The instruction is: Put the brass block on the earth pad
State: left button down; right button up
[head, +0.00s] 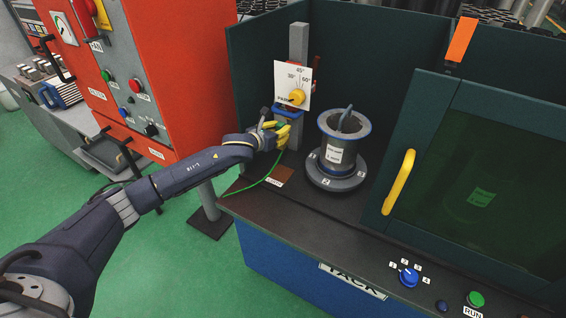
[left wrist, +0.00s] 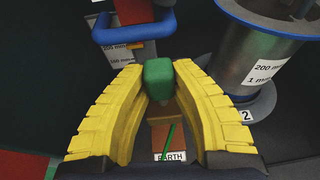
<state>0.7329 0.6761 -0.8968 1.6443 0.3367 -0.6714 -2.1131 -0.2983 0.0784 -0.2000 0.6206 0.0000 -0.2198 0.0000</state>
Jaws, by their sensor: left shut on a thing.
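My left gripper (head: 283,132) has yellow fingers and reaches into the bay beside the flanged cylinder. In the left wrist view the fingers (left wrist: 158,92) are shut on a green-topped piece, which I take to be the brass block (left wrist: 158,74). The block appears above the pad. My right gripper is not in view.
A grey flanged cylinder (head: 340,150) stands on a round base right of the gripper. A post with an angle dial (head: 294,84) rises behind it. A green-tinted door with a yellow handle (head: 399,182) is at right, an orange cabinet (head: 180,60) at left.

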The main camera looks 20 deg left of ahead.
pick_arm(q)
notch_tip(320, 180, down, 14)
jog(key=shift+f, duration=0.15)
dwell(0.6)
jog(key=shift+f, duration=0.15)
jog(key=c, duration=1.3)
grip_release()
jog(key=shift+o, duration=0.2)
jog(key=v, duration=1.2)
